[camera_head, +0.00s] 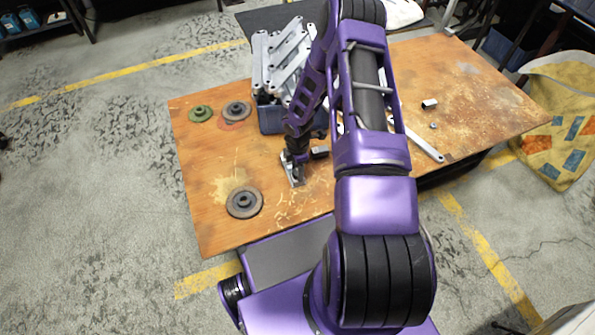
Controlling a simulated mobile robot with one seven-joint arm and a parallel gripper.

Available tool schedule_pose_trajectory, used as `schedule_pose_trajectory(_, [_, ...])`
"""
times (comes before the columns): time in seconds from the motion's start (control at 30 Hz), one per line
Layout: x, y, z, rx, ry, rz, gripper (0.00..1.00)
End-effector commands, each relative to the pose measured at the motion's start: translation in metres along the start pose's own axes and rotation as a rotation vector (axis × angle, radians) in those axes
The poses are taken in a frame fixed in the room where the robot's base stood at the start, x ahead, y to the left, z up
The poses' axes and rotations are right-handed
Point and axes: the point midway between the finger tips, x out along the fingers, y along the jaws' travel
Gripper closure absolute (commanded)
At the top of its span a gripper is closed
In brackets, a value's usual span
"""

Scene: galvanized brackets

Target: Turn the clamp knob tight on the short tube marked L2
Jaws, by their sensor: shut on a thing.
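My gripper (292,153) points down at the middle of the wooden table, small in the view and partly covered by my own arm. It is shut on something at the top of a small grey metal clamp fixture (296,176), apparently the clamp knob. The knob itself is hidden by the fingers. A short dark-ended piece (320,152) sticks out to the right of the fixture; I cannot tell whether it is the short tube. No L2 marking is legible.
A blue bin (270,120) heaped with grey brackets (285,55) stands just behind my gripper. Round discs lie at the left (244,202) and back left (236,111), with a green one (200,114). A flat bar (425,148) lies right. The table's (480,100) right side is mostly clear.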

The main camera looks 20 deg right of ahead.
Motion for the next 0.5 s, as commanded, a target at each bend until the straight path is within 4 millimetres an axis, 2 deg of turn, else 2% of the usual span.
schedule_pose_trajectory(0.07, [-0.0001, 0.0, -0.0001, 0.026, 0.0, 0.0, 1.0])
schedule_pose_trajectory(0.17, [-0.0002, 0.0001, -0.0004, 0.162, -0.002, -0.001, 1.0])
schedule_pose_trajectory(0.5, [-0.0003, 0.0005, -0.0003, 0.91, -0.002, 0.002, 1.0])
